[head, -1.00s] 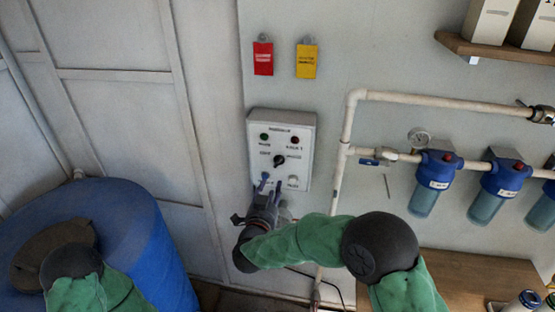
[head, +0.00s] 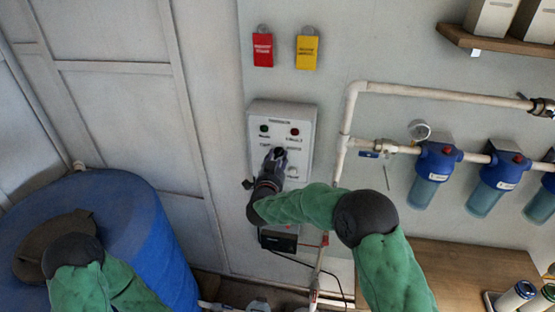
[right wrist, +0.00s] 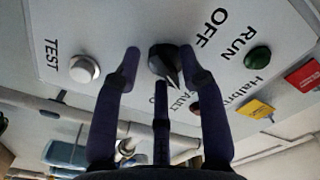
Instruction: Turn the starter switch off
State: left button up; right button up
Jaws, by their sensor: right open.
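The starter switch is a black rotary knob (right wrist: 165,60) on the light grey control panel (head: 304,118). In the right wrist view it carries a pale pointer mark, and the words OFF and RUN are printed beside it. My right gripper (right wrist: 160,60) is open with its fingers on either side of the knob; I cannot tell whether they touch it. In the head view my right gripper (head: 275,160) is in front of the panel and hides much of the knob. My left arm shows at the lower left, its gripper out of view.
The panel has a green lamp (right wrist: 257,57), a red lamp (head: 294,131) and a pale TEST button (right wrist: 84,69). Red (head: 263,50) and yellow (head: 306,52) tags hang above. White pipes (head: 345,130) and blue filters (head: 435,165) are at the right, a blue barrel (head: 150,240) at the left.

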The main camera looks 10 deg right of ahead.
grip_shut()
jog(key=shift+n, duration=0.3)
jog(key=n+p, duration=0.2)
jog(key=n, duration=0.3)
jog(key=n+p, duration=0.2)
jog(key=n, duration=0.4)
jog(key=shift+s+d+r, duration=0.1)
jog(key=shift+d+r, duration=0.05)
jog(key=shift+r, duration=0.05)
jog(key=shift+n+p, duration=0.3)
dwell(0.4)
grip_release()
